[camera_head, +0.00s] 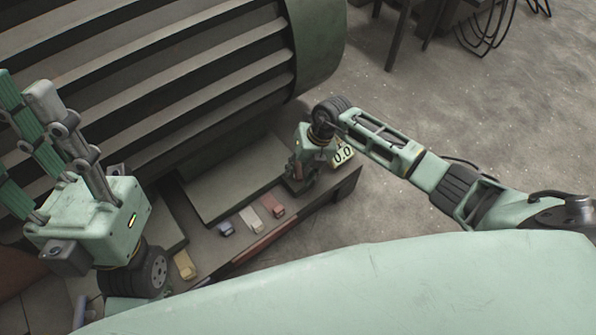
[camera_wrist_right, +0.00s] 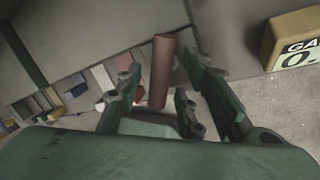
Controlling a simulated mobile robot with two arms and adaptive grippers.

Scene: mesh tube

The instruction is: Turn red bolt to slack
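A dull red rod (camera_wrist_right: 161,68), which looks like the red bolt, stands between the fingers of my right gripper (camera_wrist_right: 155,100) in the right wrist view. Gaps show on both sides of it, so the gripper looks open around it and not clamped. Its lower end is hidden by the gripper. In the head view my right gripper (camera_head: 301,178) is at the right end of the low bench, small and dark. My left gripper (camera_head: 28,105) is at the far left, fingers up and spread, with nothing seen between them.
A yellow gauge box (camera_head: 343,155) reading 0.0 stands beside my right gripper. Blue (camera_head: 226,229), white (camera_head: 250,218), red (camera_head: 272,205) and yellow (camera_head: 184,265) blocks line the bench front. A large slatted machine (camera_head: 170,75) stands behind. Open floor (camera_head: 480,110) is to the right.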

